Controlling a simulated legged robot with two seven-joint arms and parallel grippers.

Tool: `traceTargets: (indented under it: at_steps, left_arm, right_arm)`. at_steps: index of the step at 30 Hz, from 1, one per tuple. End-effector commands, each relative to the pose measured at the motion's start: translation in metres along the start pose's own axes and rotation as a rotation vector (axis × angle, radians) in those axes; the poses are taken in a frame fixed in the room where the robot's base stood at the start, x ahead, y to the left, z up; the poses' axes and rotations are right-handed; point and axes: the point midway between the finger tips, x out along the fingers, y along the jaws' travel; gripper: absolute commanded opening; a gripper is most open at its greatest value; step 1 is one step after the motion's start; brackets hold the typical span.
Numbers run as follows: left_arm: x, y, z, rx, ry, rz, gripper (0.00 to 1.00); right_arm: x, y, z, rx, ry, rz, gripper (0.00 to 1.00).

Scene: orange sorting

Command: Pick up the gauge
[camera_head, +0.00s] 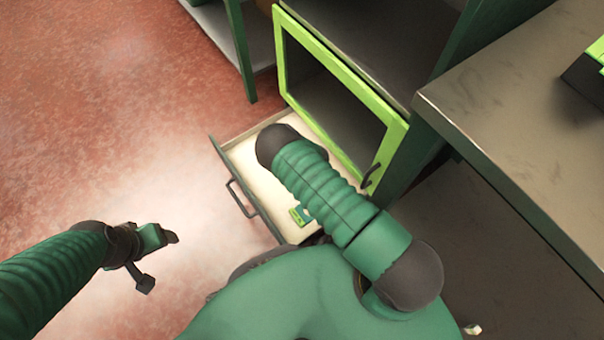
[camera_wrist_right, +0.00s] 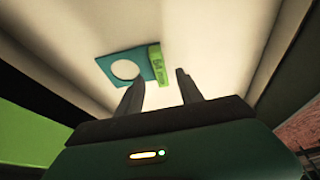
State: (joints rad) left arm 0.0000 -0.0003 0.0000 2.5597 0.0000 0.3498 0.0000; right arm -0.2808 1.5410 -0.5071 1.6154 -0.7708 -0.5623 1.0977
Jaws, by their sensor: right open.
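The gauge is a small teal plate with a round white dial and a bright green strip bearing a label. It lies on the pale floor of the open drawer, in the head view (camera_head: 301,215) just left of my right arm. In the right wrist view the gauge (camera_wrist_right: 140,67) is ahead of the fingertips, mostly left of centre. My right gripper (camera_wrist_right: 160,84) is open and empty, with the green strip ahead of the gap between its fingers. My right arm hides that gripper in the head view.
The drawer (camera_head: 238,188) is pulled out, with a dark handle on its front. A green-framed cabinet door (camera_head: 341,67) stands open beside it. A grey worktop (camera_head: 520,110) is at the right, with a green and black object (camera_head: 590,70) on it. Reddish floor at left is clear.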

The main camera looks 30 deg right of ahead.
Motion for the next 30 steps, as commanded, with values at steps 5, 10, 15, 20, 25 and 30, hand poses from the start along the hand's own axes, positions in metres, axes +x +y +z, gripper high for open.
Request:
traceTargets:
  at_steps: [5, 10, 15, 20, 25, 30]
  left_arm:
    - [0.029, 0.000, 0.007, 0.000, -0.001, 0.000, 0.72]
    - [0.026, 0.000, 0.006, 0.000, -0.001, 0.000, 0.72]
    - [0.026, 0.000, 0.006, 0.000, 0.000, 0.000, 0.72]
    - [0.026, 0.000, 0.006, 0.000, 0.000, 0.000, 0.72]
    - [0.026, 0.000, 0.006, 0.000, -0.001, 0.000, 0.72]
    - [0.026, 0.000, 0.006, 0.000, -0.001, 0.000, 0.72]
  right_arm:
    - [0.034, -0.001, 0.005, -0.001, 0.001, -0.001, 0.44]
    - [0.032, -0.001, 0.003, 0.000, 0.000, 0.000, 0.44]
    - [0.032, -0.001, 0.003, 0.000, 0.000, 0.000, 0.31]
    - [0.032, -0.001, 0.003, 0.000, 0.000, 0.000, 0.10]
    - [0.032, -0.001, 0.003, 0.000, 0.000, 0.000, 0.00]
    - [0.032, -0.001, 0.003, 0.000, 0.000, 0.000, 0.00]
